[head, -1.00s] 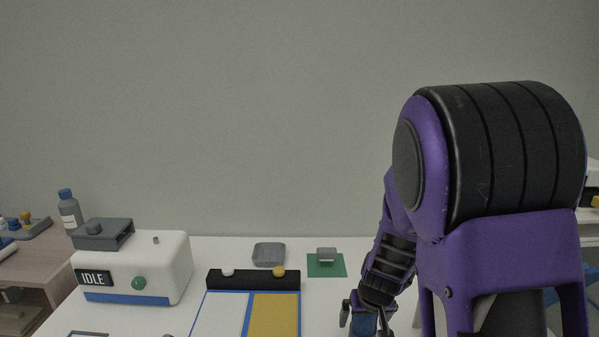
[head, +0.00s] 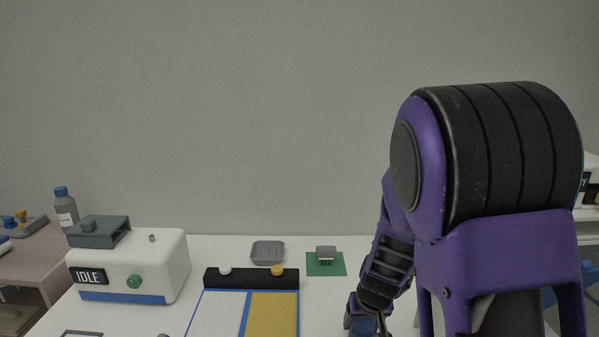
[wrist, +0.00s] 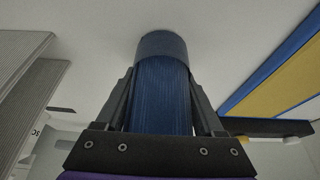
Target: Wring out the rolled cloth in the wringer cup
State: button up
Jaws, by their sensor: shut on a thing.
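In the wrist view my gripper (wrist: 162,85) is shut on a blue ribbed roll (wrist: 162,105), which looks like the rolled cloth. A finger lies along each side of it. The roll's far end has a smoother, darker blue band (wrist: 163,46); I cannot tell whether this is part of the cloth or a cup around it. I cannot clearly make out the wringer cup.
A white machine reading IDLE (head: 160,262) with a green button stands at the left of the white table. A white and yellow board (head: 272,312) with a black bar lies in the middle. Behind it are a grey tray (head: 267,252) and a green pad (head: 318,268).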

grip_shut()
jog(key=shift+r, duration=0.15)
notch_tip(320, 180, up, 5)
jog(key=p, duration=0.5)
jog(key=shift+r, duration=1.4)
jog(key=shift+w, duration=0.15)
